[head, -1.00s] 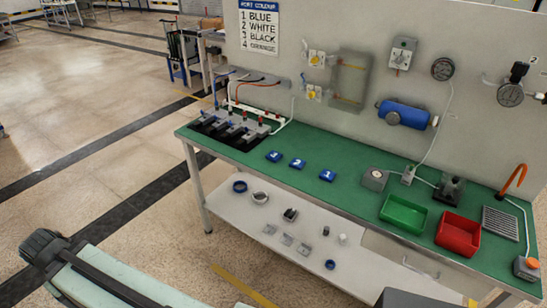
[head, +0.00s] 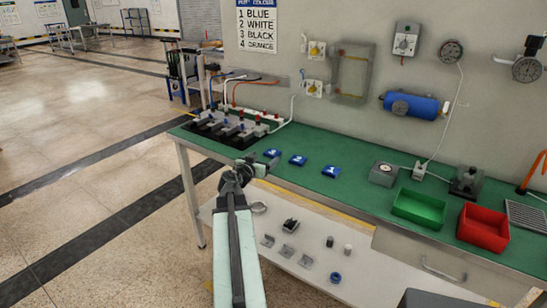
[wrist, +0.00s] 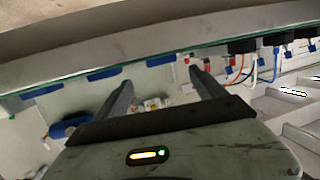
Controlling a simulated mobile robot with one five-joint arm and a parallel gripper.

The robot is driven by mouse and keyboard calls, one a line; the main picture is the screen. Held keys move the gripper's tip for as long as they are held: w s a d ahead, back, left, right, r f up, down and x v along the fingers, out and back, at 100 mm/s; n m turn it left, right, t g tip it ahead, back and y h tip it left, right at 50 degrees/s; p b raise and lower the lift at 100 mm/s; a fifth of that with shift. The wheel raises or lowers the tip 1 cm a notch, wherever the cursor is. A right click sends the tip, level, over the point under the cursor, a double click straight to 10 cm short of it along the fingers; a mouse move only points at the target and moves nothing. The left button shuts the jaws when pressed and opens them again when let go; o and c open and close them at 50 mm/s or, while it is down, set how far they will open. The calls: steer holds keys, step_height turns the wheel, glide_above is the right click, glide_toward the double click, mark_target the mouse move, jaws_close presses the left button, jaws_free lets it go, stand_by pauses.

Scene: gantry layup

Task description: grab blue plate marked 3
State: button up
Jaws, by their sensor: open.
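Three blue plates lie in a row on the green bench top. The leftmost (head: 272,153) is the plate marked 3; its digit was readable a second ago but is hard to read now. The middle plate (head: 298,160) and the right plate (head: 329,172) lie beside it. My gripper (head: 258,167) is just in front of the bench's front edge, close to the leftmost plate and apart from it. In the wrist view, which looks upside down, my open, empty gripper (wrist: 162,78) has plate 3 (wrist: 161,60) beyond the gap between its fingers.
A manifold with hoses (head: 232,127) stands left of the plates. A grey box (head: 384,174), green bin (head: 419,207) and red bin (head: 483,228) stand to the right. The bench's front edge and lower shelf (head: 300,240) are near my arm. A blue cylinder (head: 412,106) hangs on the wall.

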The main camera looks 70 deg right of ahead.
mark_target(271, 153)
steer(key=d, duration=0.2)
steer(key=d+f+b, duration=0.1)
steer(key=d, duration=0.1)
steer(key=d+f, duration=0.1)
steer(key=d, duration=0.2)
steer(key=shift+s+d+b, duration=0.1)
steer(key=shift+s+b, duration=0.05)
steer(key=shift+b, duration=0.2)
steer(key=shift+r, duration=0.1)
steer(key=shift+c, duration=0.6)
steer(key=c, duration=1.4)
